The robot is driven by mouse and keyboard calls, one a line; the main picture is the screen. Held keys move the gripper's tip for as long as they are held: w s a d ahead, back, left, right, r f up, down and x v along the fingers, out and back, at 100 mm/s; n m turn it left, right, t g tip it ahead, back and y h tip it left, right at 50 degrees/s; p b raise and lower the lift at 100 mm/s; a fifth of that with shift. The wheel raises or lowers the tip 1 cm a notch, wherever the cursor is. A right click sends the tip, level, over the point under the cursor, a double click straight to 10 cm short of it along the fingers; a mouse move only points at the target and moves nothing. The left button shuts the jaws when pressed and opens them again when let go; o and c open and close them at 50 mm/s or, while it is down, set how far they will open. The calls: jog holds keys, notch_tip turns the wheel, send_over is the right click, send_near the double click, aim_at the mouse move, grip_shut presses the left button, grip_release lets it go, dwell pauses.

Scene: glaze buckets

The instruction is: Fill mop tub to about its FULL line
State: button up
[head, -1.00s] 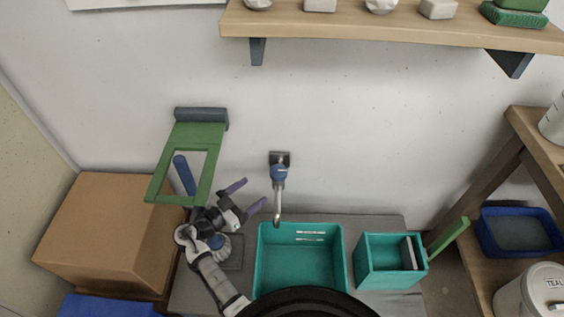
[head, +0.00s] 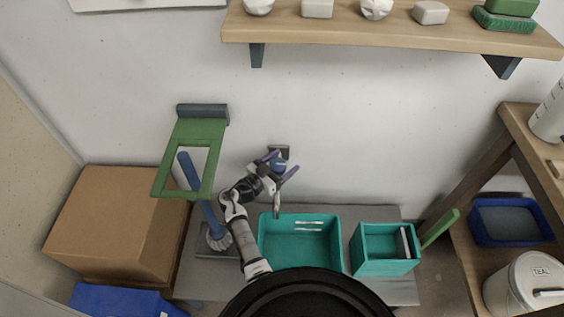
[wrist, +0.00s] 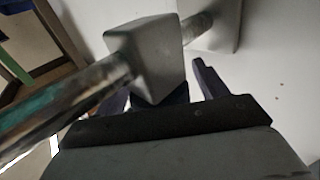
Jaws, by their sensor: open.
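The mop tub appears to be the teal tub (head: 301,260) on the grey bench, with pale marks on its inner back wall; I cannot read them. Its inside looks teal, and no water shows. Above its back edge is a wall tap (head: 277,203) with a metal spout pointing down and a blue part near the wall. No stream shows. My gripper (head: 286,162) is open at the tap, its purple fingers on either side of the blue part. In the wrist view, the tap's grey block and pipe (wrist: 147,60) lie between the fingers (wrist: 160,85). Contact cannot be told.
A smaller teal bin (head: 383,267) stands right of the tub. A green frame (head: 190,150) hangs on the wall at left, with a blue-handled brush (head: 209,215) below. A cardboard box (head: 118,222) is further left. A shelf (head: 390,32) juts out above.

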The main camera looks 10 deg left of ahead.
jog(key=c, duration=1)
